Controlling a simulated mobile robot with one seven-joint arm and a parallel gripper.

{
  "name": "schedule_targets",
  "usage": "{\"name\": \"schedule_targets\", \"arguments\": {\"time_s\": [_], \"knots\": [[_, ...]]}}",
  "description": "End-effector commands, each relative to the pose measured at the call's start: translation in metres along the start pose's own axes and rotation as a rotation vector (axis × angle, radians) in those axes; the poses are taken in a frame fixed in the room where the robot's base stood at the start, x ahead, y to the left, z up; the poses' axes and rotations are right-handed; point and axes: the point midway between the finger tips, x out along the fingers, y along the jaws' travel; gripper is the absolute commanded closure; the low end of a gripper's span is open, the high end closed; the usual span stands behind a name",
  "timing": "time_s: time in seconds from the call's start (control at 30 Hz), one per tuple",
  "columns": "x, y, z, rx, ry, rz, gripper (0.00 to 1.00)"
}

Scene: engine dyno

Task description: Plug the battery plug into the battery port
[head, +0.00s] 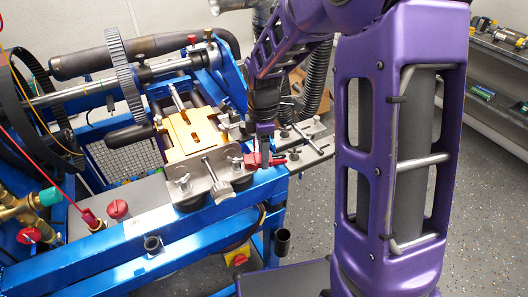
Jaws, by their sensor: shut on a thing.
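My gripper (264,142) points down at the right end of the blue engine stand, just above its metal plate. It is shut on a small red piece (254,160), which looks like the battery plug; the fingers partly cover it. More red shows just right of the fingers, and I cannot tell whether it belongs to the plug or to the battery port. The port is not clearly visible at this size. Whether the plug touches anything below it cannot be told.
A gold block (192,132) and a clamp knob (221,188) sit left of my gripper. The blue frame rail (150,236) runs along the front. A red connector with a cable (92,220) stands at the left. A shelf (497,60) lines the right wall; the floor between is partly clear.

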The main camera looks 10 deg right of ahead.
Motion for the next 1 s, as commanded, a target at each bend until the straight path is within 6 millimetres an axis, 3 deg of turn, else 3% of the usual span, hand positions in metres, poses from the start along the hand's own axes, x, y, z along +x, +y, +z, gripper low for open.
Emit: {"name": "schedule_targets", "arguments": {"time_s": [1.0], "knots": [[0.000,0.000,0.014,-0.001,0.001,0.001,1.00]]}}
